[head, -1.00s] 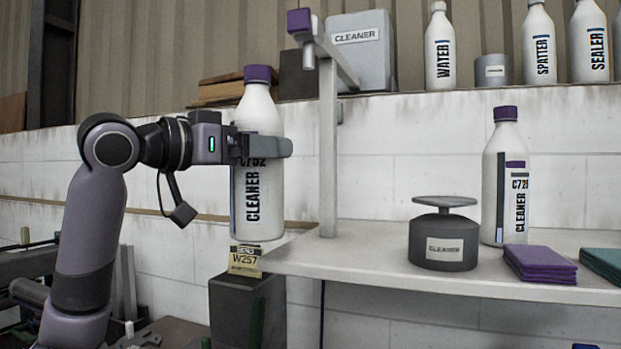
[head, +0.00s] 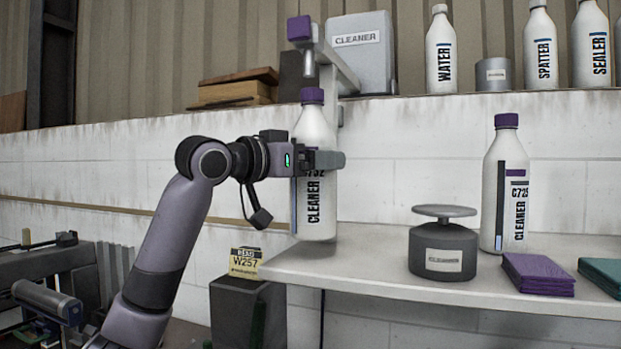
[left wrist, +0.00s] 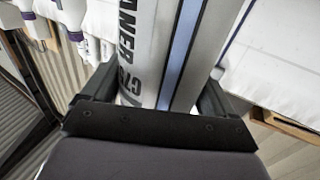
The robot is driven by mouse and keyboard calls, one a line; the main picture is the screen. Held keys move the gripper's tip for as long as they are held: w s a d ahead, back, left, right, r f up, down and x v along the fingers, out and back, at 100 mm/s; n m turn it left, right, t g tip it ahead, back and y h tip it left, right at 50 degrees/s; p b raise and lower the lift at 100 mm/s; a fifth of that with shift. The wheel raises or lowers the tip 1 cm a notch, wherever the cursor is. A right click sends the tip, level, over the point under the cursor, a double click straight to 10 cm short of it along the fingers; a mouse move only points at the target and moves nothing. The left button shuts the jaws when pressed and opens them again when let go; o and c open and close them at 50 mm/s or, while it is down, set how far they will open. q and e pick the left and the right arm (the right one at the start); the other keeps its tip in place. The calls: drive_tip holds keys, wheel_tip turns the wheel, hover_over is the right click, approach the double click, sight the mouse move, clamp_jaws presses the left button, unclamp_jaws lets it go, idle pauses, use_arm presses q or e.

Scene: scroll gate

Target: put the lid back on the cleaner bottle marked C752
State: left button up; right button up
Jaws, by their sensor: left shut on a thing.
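The white cleaner bottle marked C752 (head: 314,215) is upright at the left end of the shelf, with a purple cap (head: 312,95) showing on its top. My left gripper (head: 325,161) is shut around its upper body, hiding part of the label. I cannot tell whether its base touches the shelf. In the left wrist view the bottle (left wrist: 145,45) with its dark lettering and blue stripe stands between my jaws. A second purple-capped cleaner bottle (head: 507,185), apparently marked C725, stands farther right. My right gripper is not in view.
A grey stand with a purple-ended head (head: 299,28) rises behind the held bottle. On the shelf (head: 370,275) are a grey cleaner pot (head: 443,250), a purple cloth (head: 538,274) and a teal cloth (head: 603,270). A yellow W257 card (head: 245,262) stands left of the shelf.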

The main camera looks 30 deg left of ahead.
sight(310, 181)
use_arm(q)
wheel_tip(310, 181, down, 2)
drive_tip(key=shift+s+f, duration=0.1)
drive_tip(key=shift+f, duration=0.15)
drive_tip(key=shift+a+f, duration=0.1)
drive_tip(key=shift+f, duration=0.15)
drive_tip(key=shift+f, duration=0.2)
drive_tip(key=o, duration=1.8)
drive_tip(key=shift+f, duration=0.1)
drive_tip(key=shift+o, duration=0.2)
